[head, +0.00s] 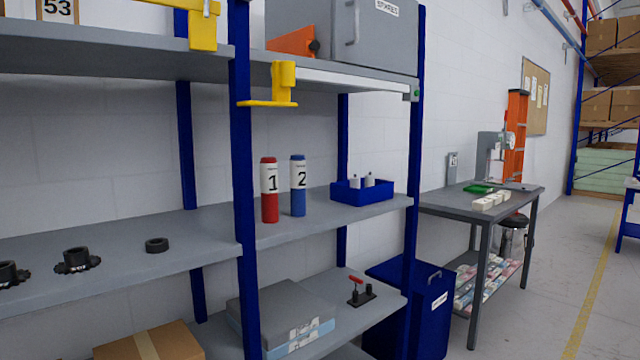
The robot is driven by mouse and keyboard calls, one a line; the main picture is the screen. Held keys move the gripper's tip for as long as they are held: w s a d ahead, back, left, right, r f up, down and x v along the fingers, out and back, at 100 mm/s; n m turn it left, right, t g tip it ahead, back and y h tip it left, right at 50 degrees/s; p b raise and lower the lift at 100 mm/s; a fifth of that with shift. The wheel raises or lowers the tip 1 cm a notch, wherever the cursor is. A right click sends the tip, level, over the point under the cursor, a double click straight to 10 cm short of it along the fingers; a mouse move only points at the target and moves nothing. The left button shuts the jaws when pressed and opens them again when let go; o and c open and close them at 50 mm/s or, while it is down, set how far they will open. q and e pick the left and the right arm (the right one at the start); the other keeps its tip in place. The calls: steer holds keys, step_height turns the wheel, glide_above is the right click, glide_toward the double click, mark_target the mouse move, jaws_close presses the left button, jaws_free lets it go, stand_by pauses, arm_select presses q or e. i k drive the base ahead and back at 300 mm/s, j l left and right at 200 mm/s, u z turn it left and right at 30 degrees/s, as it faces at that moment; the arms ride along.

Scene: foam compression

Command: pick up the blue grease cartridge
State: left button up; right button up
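The blue grease cartridge (298,200) stands upright on the middle shelf of the grey and blue rack. It has a white band marked 2. A red cartridge (270,208) with a white band marked 1 stands close to its left. The blue cartridge's front is unobstructed in the head view. Neither of my grippers is in view.
A blue bin (362,191) with small white items sits right of the cartridges. A blue rack post (243,180) rises to their left. The upper shelf (340,82) overhangs them. A grey table (455,201) stands at right, with open floor beyond.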

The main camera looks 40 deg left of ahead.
mark_target(297, 163)
steer(key=i+l+u, duration=0.1)
steer(key=i+u, duration=0.25)
steer(key=i, duration=0.15)
steer(key=i+l+u, duration=0.3)
steer(key=i, duration=0.15)
steer(key=i+l+u, duration=0.15)
steer(key=i+u, duration=0.25)
steer(key=i+l+u, duration=0.15)
steer(key=u, duration=0.25)
